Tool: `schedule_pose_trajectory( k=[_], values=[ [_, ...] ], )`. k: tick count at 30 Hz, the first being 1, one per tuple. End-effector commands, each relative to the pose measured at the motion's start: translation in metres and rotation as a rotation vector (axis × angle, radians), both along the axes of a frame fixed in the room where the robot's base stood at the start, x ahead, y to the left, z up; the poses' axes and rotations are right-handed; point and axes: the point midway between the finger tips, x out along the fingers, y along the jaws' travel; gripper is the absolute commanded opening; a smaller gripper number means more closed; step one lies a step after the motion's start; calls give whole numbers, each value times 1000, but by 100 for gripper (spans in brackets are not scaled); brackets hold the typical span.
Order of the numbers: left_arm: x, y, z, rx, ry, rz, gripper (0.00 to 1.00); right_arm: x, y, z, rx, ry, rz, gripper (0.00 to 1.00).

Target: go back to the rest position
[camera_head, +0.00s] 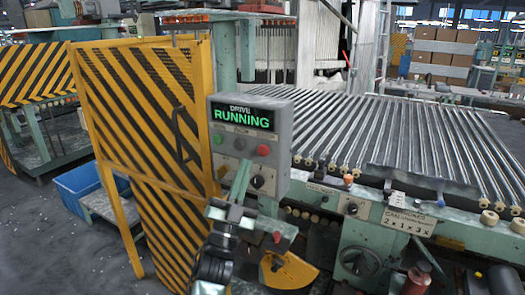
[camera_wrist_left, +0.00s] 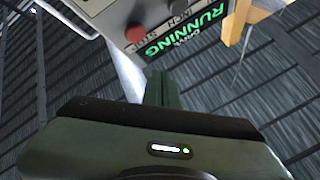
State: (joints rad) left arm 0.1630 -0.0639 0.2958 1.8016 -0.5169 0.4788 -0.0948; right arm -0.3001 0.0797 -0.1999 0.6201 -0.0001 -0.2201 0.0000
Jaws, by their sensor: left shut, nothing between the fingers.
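The grey control box (camera_head: 278,165) stands at the middle of the head view. Its green-lit display (camera_head: 242,118) reads "DRIVE RUNNING". Below the display are a green button (camera_head: 218,139), a grey one and a red button (camera_head: 263,150), with a black knob (camera_head: 257,182) lower down. My left gripper (camera_head: 244,165) is shut and empty, its fingers pointing up in front of the box's lower face. In the left wrist view the closed fingers (camera_wrist_left: 158,76) point toward the box, which appears turned over with its red button (camera_wrist_left: 135,33) showing. Contact cannot be told. My right gripper is out of view.
A yellow-and-black striped guard (camera_head: 150,150) stands close left of the box. A yellow curved part (camera_head: 290,272) lies low, right of my forearm. A blue crate (camera_head: 78,186) sits on the floor at left.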

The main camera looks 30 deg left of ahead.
Motion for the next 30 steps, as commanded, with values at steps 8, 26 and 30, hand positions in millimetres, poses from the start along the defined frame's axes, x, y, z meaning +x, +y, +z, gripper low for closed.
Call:
schedule_pose_trajectory(
  k=[8, 26, 30],
  values=[
    [0, 0, 0, 0, 0, 0, 0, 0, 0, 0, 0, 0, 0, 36],
    [30, -8, -82, -81, 190, -49, 0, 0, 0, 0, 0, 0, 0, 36],
    [46, -21, -183, -171, 415, -92, 0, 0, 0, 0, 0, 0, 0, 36]
  ],
)
